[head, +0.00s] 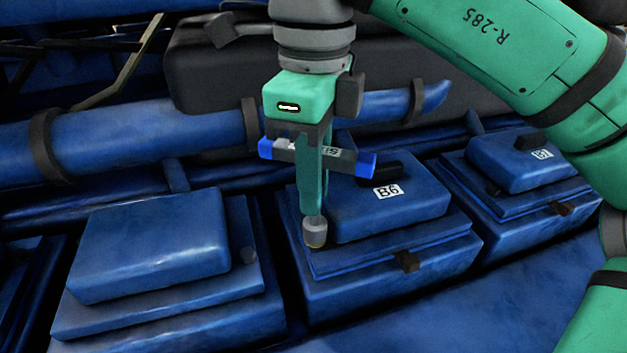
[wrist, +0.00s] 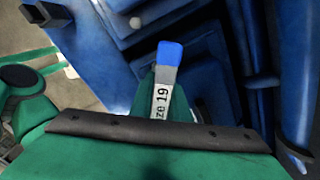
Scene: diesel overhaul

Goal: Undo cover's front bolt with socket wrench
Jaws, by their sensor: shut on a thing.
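My gripper (head: 314,190) points straight down and is shut on the socket wrench (head: 352,160). The wrench has a dark grey bar with blue ends, lying across my fingers. Its light grey socket (head: 314,232) is below the fingers, at the left front corner of the blue cover marked B6 (head: 420,205). The socket appears to touch the cover's lower ledge. Any bolt beneath it is hidden. In the wrist view the wrench (wrist: 163,90) shows a blue end and a label ending in "ze 19".
An unmarked blue cover (head: 150,245) stands to the left, and a cover marked B1 (head: 520,160) to the right. A thick blue pipe (head: 130,135) with dark clamps runs behind. A dark block (head: 407,262) juts from the front of B6's housing.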

